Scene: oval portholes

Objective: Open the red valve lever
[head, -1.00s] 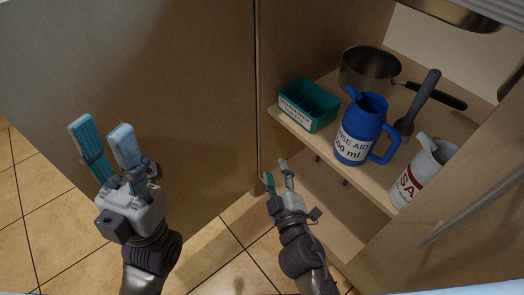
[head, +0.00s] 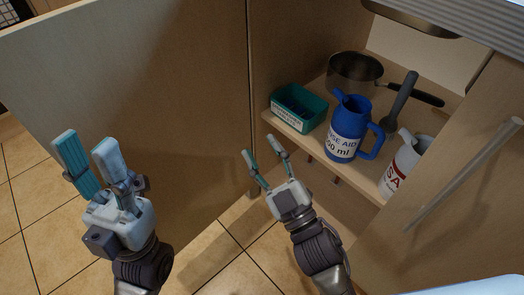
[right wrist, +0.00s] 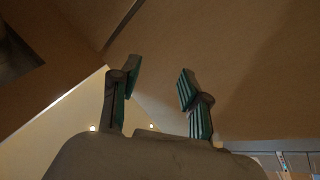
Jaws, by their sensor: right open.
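I cannot make out a red valve lever clearly. Two small reddish bits, one (head: 308,157) to the left and one (head: 336,182) to the right, show just below the front edge of the cabinet shelf; they are too small to identify. My right gripper (head: 260,146) is open and empty, to the left of these bits at the cabinet opening. Its spread fingers also show in the right wrist view (right wrist: 158,70), with nothing between them. My left gripper (head: 84,142) is open and empty in front of the left cabinet door.
The left door (head: 130,90) stands open; the right door (head: 450,190) has a long bar handle. On the shelf (head: 290,139) stand a teal box (head: 316,112), a blue rinse aid jug (head: 343,148), a pot (head: 352,75), a grey-handled utensil (head: 402,98) and a white container (head: 398,172).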

